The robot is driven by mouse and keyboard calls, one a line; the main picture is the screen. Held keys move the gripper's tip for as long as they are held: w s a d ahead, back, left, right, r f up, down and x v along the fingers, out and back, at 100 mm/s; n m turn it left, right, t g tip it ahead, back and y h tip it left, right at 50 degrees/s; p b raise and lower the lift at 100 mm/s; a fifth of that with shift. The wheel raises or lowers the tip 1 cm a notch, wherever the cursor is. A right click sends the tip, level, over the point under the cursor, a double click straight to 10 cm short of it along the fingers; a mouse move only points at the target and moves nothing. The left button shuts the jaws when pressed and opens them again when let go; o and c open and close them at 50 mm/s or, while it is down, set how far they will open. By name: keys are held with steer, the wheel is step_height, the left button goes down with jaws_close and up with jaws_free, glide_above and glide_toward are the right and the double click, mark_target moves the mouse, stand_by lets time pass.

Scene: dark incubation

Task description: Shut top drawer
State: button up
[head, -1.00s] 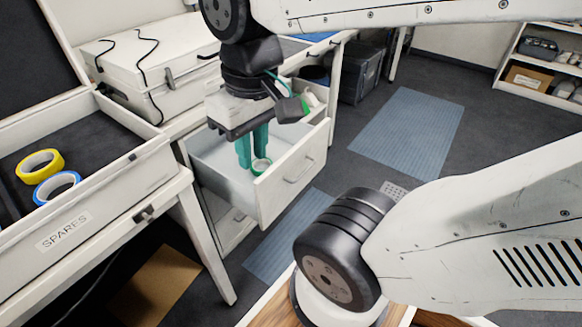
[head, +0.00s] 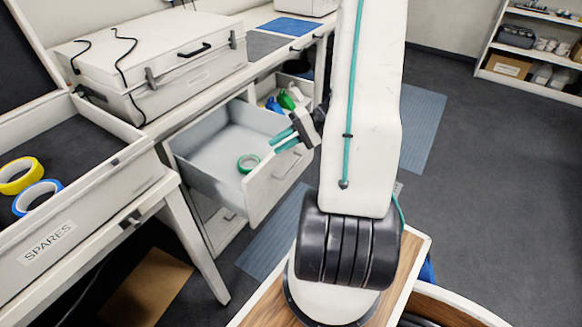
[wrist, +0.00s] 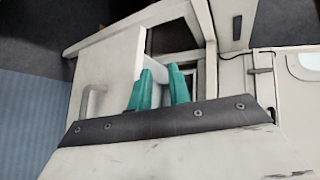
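The top drawer (head: 222,152) is pulled out from under the bench. A green tape roll (head: 249,163) lies on its floor near the front panel. The drawer front (head: 282,184) has a bar handle (head: 293,168), which also shows in the wrist view (wrist: 92,103). My gripper (head: 284,140) is at the upper right end of the drawer front, its teal fingers pointing left toward the drawer. In the wrist view the fingertips (wrist: 163,80) are apart with nothing clearly held between them. I cannot tell whether they touch the front panel.
A white case (head: 165,60) with black cables stands on the bench. The SPARES tray (head: 85,225) at left holds yellow (head: 20,175) and blue (head: 38,198) tape rolls. Small bottles (head: 287,99) stand in an open compartment behind the gripper.

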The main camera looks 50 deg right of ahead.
mark_target(292, 168)
steer(key=s+d+f+m+t+h, duration=0.2)
steer(key=s+d+f+m+t, duration=0.1)
steer(key=d+f, duration=0.3)
steer(key=s+d+f+m+t+h, duration=0.2)
steer(key=s+d+f+t, duration=0.15)
steer(key=f, duration=0.35)
steer(key=x, duration=0.7)
steer(key=shift+w+a+f, duration=0.1)
steer(key=shift+w+a, duration=0.05)
steer(key=shift+w, duration=0.2)
jaws_close()
